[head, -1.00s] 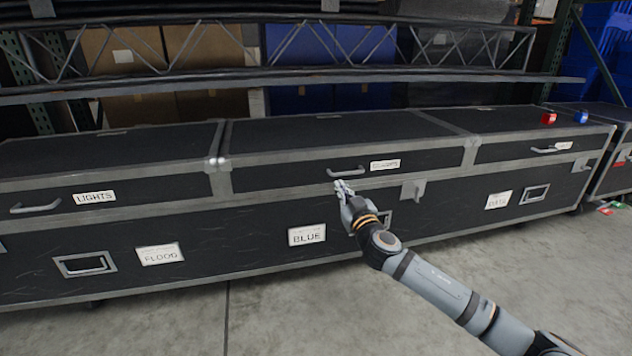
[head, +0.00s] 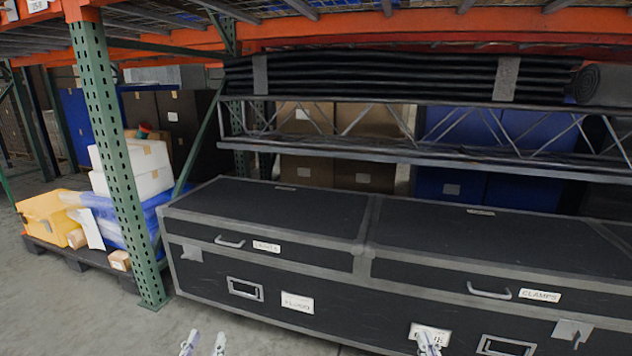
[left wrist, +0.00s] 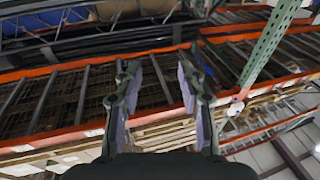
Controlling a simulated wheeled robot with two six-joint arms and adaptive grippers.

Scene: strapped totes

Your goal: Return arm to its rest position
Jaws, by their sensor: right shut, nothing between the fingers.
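My left gripper (head: 204,343) shows only its two fingertips at the bottom edge of the head view. They stand apart with nothing between them. In the left wrist view the same gripper (left wrist: 156,68) is open and empty, its fingers spread against the rack beams. My right gripper (head: 428,343) is at the bottom edge of the head view, shut and empty. It appears in front of the lower white label of the black case (head: 290,215) and partly covers it. Whether it touches the case cannot be told. The rest of both arms is out of view.
The long case stands under the rack, with a handle (head: 489,291) near the CLAMPS label. A green rack post (head: 118,165) stands left of it. Grey floor is clear at lower left.

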